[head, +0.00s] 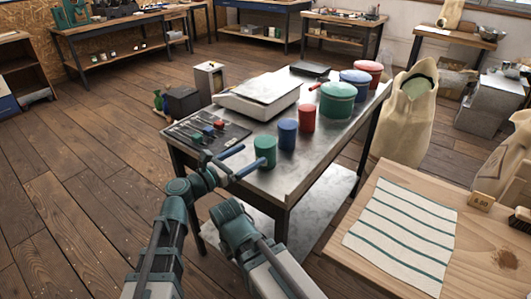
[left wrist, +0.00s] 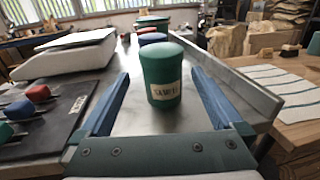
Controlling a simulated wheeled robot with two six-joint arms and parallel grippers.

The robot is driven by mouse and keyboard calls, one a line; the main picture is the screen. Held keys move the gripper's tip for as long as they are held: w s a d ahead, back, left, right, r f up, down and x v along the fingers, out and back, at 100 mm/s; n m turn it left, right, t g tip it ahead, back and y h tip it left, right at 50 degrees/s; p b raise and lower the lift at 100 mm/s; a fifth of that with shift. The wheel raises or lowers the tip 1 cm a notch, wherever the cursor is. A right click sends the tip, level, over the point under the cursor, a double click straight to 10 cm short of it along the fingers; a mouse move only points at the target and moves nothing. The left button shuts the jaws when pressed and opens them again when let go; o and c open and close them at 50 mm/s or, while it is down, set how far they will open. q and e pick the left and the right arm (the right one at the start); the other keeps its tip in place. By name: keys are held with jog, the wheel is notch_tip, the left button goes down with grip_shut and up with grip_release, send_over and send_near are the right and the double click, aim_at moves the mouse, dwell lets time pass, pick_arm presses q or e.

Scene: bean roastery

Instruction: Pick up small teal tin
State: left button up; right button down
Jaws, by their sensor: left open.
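In the left wrist view the tin (left wrist: 164,68) shows a cream label and stands between the spread blue fingers. Gaps show between the tin and the fingers in the left wrist view. The tin's far side is hidden. My right gripper is not in view.
A blue tin (head: 288,134) and a red tin (head: 307,117) stand behind the teal tin. Larger lidded canisters (head: 337,100) stand farther back. A white scale (head: 257,95) and a dark mat (head: 207,132) with tools lie left. A wooden table (head: 470,250) with a striped cloth stands right.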

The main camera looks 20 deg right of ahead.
aim_at(266, 145)
pick_arm(q)
jog(key=shift+x, duration=1)
jog(key=shift+d, duration=0.1)
jog(key=x, duration=0.5)
jog(key=shift+d+r, duration=0.1)
jog(key=shift+r, duration=0.05)
jog(key=c, duration=1.2)
